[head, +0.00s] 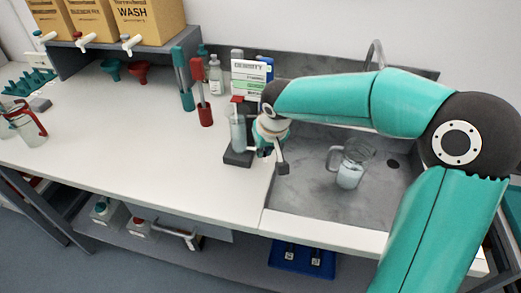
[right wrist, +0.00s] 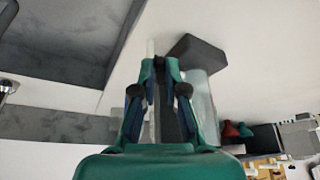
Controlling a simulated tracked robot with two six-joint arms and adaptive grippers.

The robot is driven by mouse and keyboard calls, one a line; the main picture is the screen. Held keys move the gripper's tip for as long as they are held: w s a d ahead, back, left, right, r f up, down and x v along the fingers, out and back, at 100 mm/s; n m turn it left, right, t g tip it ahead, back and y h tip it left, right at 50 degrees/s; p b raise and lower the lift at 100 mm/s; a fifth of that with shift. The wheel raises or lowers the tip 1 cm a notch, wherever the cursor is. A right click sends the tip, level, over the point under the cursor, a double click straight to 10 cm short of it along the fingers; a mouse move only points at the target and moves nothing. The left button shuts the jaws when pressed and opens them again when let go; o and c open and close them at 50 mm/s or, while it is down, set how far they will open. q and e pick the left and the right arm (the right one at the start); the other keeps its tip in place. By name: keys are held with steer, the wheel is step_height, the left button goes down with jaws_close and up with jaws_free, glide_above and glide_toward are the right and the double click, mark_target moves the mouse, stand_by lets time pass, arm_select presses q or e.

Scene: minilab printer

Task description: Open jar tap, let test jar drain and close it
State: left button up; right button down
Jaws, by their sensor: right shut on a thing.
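The test jar (head: 238,132), a clear tall vessel with pale liquid, stands upright on a dark base (head: 237,159) at the counter's edge beside the sink. A red piece shows at its top. In the right wrist view the jar (right wrist: 203,98) is partly behind my fingers, with its dark base (right wrist: 196,50) above. My right gripper (head: 268,137) is at the jar's sink side. Its fingertips (right wrist: 160,70) are close together, shut on a small part that looks like the jar tap, mostly hidden. I cannot tell whether the tap is open. My left gripper is out of view.
A glass jug (head: 349,176) with some liquid stands in the grey sink (head: 310,205). Red and teal holders (head: 204,112), bottles and a density sign (head: 249,78) stand behind the jar. The counter's front middle (head: 180,170) is clear.

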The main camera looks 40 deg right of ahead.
steer(key=n, duration=0.1)
steer(key=d+n+y+p, duration=0.1)
steer(key=n, duration=0.2)
steer(key=shift+s+d+r+y+p, duration=0.1)
steer(key=shift+d+r+y+p, duration=0.05)
steer(key=shift+d+y+p, duration=0.25)
steer(key=n, duration=0.2)
steer(key=shift+d+n+y, duration=0.4)
steer(key=shift+w+d+n+y, duration=0.25)
steer(key=shift+n+y, duration=0.15)
steer(key=shift+n, duration=0.6)
steer(key=c, duration=1.2)
jaws_free()
steer(key=v, duration=1.1)
steer(key=shift+r, duration=0.4)
